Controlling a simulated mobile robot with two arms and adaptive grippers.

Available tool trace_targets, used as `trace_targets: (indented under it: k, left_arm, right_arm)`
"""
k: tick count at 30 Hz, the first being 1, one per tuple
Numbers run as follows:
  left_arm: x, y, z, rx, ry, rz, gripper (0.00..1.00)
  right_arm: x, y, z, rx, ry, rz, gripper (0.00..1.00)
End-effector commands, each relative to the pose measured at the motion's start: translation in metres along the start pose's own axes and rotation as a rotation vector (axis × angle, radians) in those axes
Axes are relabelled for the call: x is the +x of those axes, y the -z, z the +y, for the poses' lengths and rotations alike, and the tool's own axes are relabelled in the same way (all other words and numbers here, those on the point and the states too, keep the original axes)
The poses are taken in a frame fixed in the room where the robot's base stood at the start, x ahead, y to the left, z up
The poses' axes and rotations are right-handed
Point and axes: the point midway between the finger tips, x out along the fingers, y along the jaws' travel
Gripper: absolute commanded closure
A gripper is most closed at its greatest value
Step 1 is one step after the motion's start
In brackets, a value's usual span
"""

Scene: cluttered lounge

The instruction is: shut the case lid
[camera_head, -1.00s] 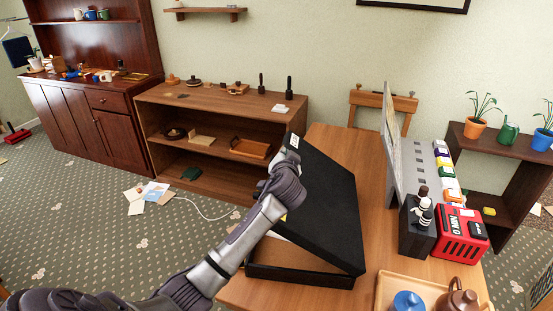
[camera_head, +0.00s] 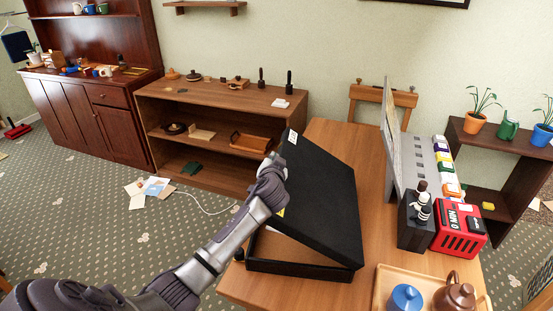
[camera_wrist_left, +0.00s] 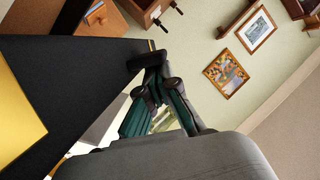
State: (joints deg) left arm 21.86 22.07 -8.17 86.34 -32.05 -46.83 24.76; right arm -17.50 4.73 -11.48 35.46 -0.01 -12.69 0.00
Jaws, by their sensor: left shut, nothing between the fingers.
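The black case (camera_head: 300,271) lies on the wooden table, with its lid (camera_head: 322,200) partly open and slanting over the base. Light wood-coloured interior shows in the gap at the near left. In the wrist view the lid's dark face (camera_wrist_left: 100,62) fills the left side, with a yellow patch on it. My left gripper (camera_head: 276,166) is shut and empty at the lid's raised left edge. Its fingertips (camera_wrist_left: 148,62) appear close to that edge; whether they touch it is unclear. My right gripper is not in view.
Right of the case stand a grey upright panel (camera_head: 392,150), a black holder with bottles (camera_head: 416,233) and a red timer (camera_head: 460,230). A tray (camera_head: 384,290) with a blue-lidded pot and a brown teapot is at the near right. A chair (camera_head: 385,97) stands behind the table.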

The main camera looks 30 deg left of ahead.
Motion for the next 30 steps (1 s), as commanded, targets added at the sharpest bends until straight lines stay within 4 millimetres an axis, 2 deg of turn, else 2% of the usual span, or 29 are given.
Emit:
trace_targets:
  k: [1,11,18,24,28,30]
  left_arm:
    - [0.003,-0.015,0.002,-0.039,-0.01,-0.005,1.0]
    - [0.023,-0.096,0.0,-0.325,-0.079,-0.007,1.0]
    - [0.037,-0.153,0.008,-0.491,-0.12,-0.006,1.0]
    - [0.045,-0.183,0.017,-0.589,-0.146,-0.003,1.0]
    - [0.048,-0.195,0.021,-0.629,-0.156,-0.003,1.0]
    - [0.047,-0.191,0.019,-0.628,-0.156,-0.002,1.0]
  right_arm:
    - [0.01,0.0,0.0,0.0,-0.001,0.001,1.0]
    - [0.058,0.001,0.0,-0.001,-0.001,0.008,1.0]
    - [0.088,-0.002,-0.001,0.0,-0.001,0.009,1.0]
    - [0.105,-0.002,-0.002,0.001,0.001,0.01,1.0]
    - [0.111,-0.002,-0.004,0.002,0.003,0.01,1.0]
    - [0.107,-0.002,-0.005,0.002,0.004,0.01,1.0]
